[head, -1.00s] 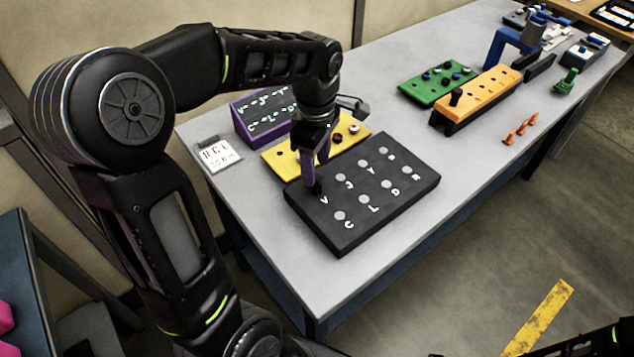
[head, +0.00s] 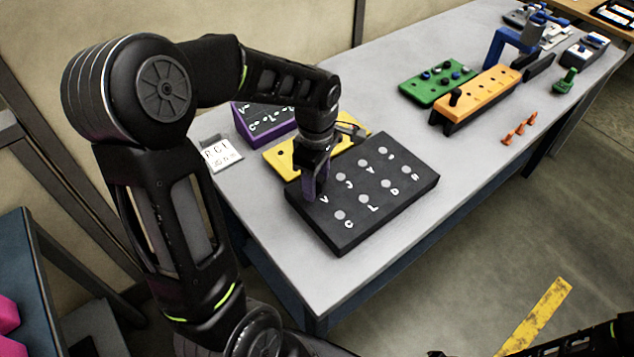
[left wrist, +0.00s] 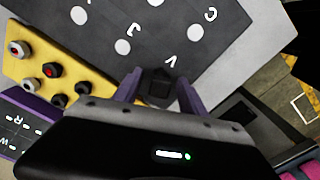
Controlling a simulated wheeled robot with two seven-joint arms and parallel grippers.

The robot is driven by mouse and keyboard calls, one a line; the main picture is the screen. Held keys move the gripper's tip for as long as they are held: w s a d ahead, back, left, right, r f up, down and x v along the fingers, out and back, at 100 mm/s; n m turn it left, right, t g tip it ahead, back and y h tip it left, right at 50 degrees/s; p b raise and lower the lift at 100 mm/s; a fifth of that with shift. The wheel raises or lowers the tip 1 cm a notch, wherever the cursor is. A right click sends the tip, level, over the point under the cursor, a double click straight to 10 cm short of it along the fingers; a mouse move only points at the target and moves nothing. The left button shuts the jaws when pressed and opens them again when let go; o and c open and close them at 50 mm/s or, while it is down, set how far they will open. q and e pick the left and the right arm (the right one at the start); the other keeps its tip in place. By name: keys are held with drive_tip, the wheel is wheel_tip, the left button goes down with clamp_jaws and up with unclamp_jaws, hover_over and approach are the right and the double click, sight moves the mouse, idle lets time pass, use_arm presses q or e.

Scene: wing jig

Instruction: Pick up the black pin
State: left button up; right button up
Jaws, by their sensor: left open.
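A black pin (left wrist: 157,85) stands on the black board (left wrist: 195,40) beside the letter V, as the left wrist view shows. My left gripper (left wrist: 160,90) is open, with one purple finger on each side of the pin. In the head view the left gripper (head: 312,186) is low over the left corner of the black board (head: 345,236). Its fingers hide the pin there. I cannot tell whether either finger touches the pin. My right gripper is not in view.
A yellow board (left wrist: 58,50) with white, red and black pins lies beside the black board. A purple-edged sign (head: 262,125) stands behind. A green board (head: 428,87), an orange block (head: 485,92) and orange pieces (head: 519,129) are further right. The table middle (head: 400,120) is clear.

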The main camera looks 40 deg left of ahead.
use_arm(q)
drive_tip(key=shift+c, duration=0.6)
clamp_jaws()
